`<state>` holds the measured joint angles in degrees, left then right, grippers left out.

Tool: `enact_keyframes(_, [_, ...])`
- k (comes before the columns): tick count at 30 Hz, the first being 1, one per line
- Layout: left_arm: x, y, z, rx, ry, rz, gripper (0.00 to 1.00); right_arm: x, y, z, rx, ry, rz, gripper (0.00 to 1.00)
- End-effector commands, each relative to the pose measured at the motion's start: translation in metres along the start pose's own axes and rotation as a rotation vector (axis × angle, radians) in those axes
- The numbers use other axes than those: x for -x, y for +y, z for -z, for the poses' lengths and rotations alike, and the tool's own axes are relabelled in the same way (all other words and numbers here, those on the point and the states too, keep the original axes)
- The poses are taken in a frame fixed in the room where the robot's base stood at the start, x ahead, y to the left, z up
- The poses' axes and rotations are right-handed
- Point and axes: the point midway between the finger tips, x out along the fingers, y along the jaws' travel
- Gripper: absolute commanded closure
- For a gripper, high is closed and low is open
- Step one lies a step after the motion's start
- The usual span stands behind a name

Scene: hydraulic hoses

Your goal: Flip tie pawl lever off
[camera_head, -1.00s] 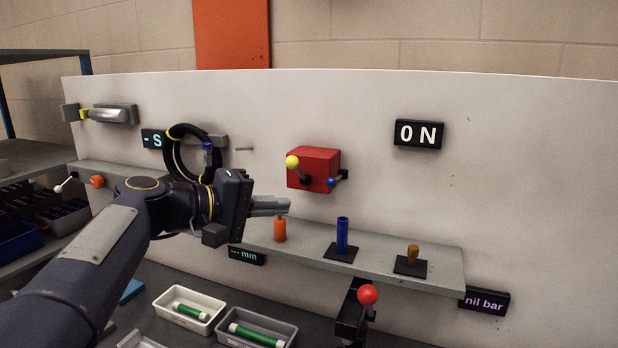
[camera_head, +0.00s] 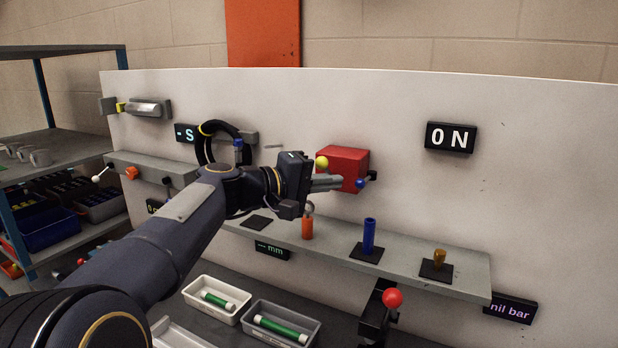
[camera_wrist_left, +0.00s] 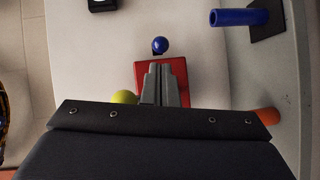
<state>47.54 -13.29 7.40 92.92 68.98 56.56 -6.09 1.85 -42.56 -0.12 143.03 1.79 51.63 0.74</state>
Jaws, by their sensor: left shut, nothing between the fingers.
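A red box (camera_head: 349,163) is fixed to the pale panel. A lever with a yellow ball (camera_head: 321,162) is on its left side, and a lever with a blue ball (camera_head: 361,183) is at its lower right. I cannot tell which is the tie pawl lever. My left gripper (camera_head: 340,181) is shut and empty, its tips in front of the red box. In the left wrist view its fingers (camera_wrist_left: 161,68) overlap the red box (camera_wrist_left: 184,76). The yellow ball (camera_wrist_left: 124,97) is beside the fingers, and the blue ball (camera_wrist_left: 160,45) is beyond the tips. My right gripper is not in view.
A grey shelf (camera_head: 465,275) below the box carries an orange peg (camera_head: 307,228), a blue tube (camera_head: 368,236) and a brown peg (camera_head: 439,258). A red-ball lever (camera_head: 392,298) is under it. A black hose loop (camera_head: 205,146) hangs at left. Trays (camera_head: 244,312) stand below.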

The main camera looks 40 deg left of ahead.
Motion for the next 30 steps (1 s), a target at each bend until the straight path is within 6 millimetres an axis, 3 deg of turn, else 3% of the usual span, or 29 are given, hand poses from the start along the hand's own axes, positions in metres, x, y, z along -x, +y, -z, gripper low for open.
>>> enact_keyframes(7, [-0.022, 0.001, 0.000, 0.000, -0.001, 0.000, 1.00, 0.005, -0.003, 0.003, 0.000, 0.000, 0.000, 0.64])
enact_keyframes(30, [-0.023, 0.001, -0.005, 0.007, 0.062, 0.008, 1.00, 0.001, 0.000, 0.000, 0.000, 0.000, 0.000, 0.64])
